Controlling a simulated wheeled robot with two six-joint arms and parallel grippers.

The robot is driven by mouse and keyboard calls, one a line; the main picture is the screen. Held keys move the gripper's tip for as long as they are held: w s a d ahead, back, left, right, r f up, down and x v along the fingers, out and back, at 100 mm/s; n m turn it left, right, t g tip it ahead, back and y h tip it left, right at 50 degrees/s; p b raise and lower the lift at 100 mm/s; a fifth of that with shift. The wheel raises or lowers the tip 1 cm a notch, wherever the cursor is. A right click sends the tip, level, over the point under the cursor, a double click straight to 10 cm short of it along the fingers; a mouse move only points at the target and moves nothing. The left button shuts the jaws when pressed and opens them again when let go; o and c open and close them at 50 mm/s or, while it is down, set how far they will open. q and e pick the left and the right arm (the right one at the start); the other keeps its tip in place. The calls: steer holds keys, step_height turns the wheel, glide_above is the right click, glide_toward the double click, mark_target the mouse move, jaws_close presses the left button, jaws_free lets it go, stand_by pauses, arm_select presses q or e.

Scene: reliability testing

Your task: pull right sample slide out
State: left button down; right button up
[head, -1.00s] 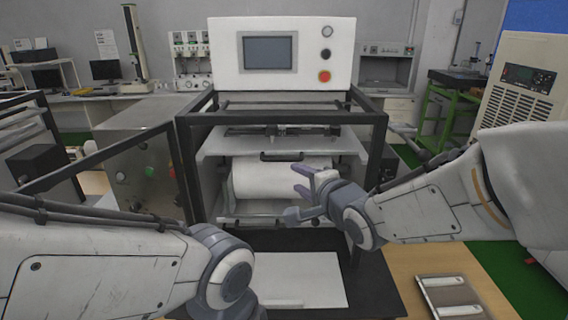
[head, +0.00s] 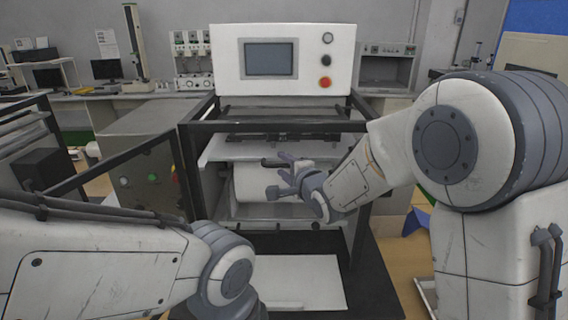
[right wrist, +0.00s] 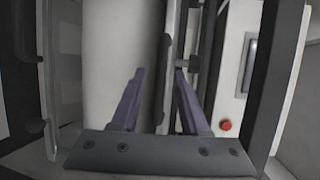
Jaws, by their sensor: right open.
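The sample slide (head: 228,149) is a white flat plate in the upper part of the machine's open frame. It has a dark handle (head: 270,162) on its front edge, partly covered by my right gripper. My right gripper (head: 275,175) is open at the front of the slide, with its purple fingers reaching toward the handle. In the right wrist view the two fingers (right wrist: 160,98) stand apart on either side of a dark narrow edge. I cannot tell whether they touch it. My left arm shows at lower left, but its gripper is out of view.
A white roller (head: 250,188) lies below the slide. Black frame bars (head: 270,126) border the opening, and a control panel with a screen (head: 270,58) is above. A white plate (head: 300,280) lies on the dark base in front.

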jaws_close()
stand_by(1.4)
